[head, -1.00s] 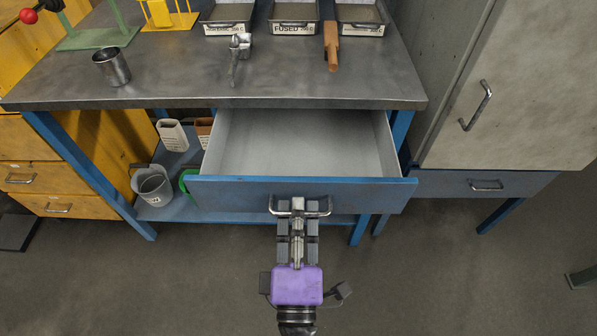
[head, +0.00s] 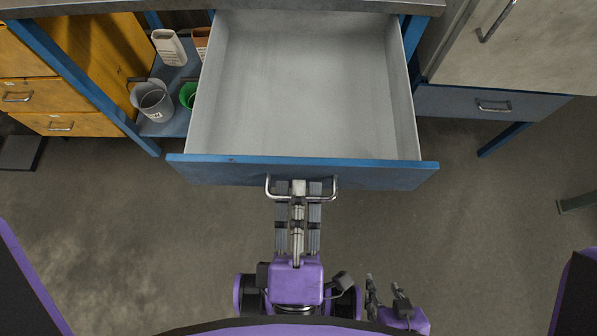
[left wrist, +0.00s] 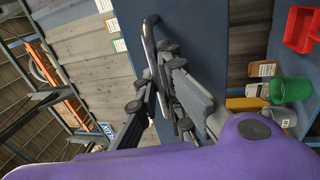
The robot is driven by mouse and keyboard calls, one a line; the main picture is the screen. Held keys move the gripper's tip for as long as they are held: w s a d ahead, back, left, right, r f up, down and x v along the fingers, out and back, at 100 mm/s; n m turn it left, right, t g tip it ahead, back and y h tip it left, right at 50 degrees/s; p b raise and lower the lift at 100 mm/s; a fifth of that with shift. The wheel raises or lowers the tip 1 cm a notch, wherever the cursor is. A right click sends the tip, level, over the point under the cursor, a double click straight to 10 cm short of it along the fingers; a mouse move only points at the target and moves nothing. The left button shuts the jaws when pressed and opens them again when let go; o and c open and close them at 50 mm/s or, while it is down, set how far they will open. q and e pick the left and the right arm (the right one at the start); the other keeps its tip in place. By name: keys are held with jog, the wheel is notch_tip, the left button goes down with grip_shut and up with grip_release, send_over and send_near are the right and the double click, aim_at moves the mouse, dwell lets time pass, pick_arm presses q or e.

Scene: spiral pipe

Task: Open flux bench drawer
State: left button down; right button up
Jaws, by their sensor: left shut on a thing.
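The flux bench drawer (head: 300,90) has a grey, empty inside and a blue front (head: 385,176). It stands pulled far out from under the bench top (head: 300,5). My left gripper (head: 299,190) is shut on the drawer's metal handle (head: 272,190), at its middle. In the left wrist view the fingers (left wrist: 160,82) close on the handle (left wrist: 148,38) against the blue front (left wrist: 203,35). My right gripper (head: 386,287) is at the bottom, right of the left one, away from the drawer. Its fingers are apart and empty.
A grey bucket (head: 153,100), a white container (head: 170,47) and a green one (head: 188,95) stand on the blue lower shelf (head: 170,126) left of the drawer. Yellow drawers (head: 55,95) stand further left. A closed blue drawer (head: 450,100) is at right.

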pick_arm(q)
jog(key=c, duration=1.9)
grip_release()
jog(key=shift+o, duration=0.2)
jog(key=shift+s, duration=0.1)
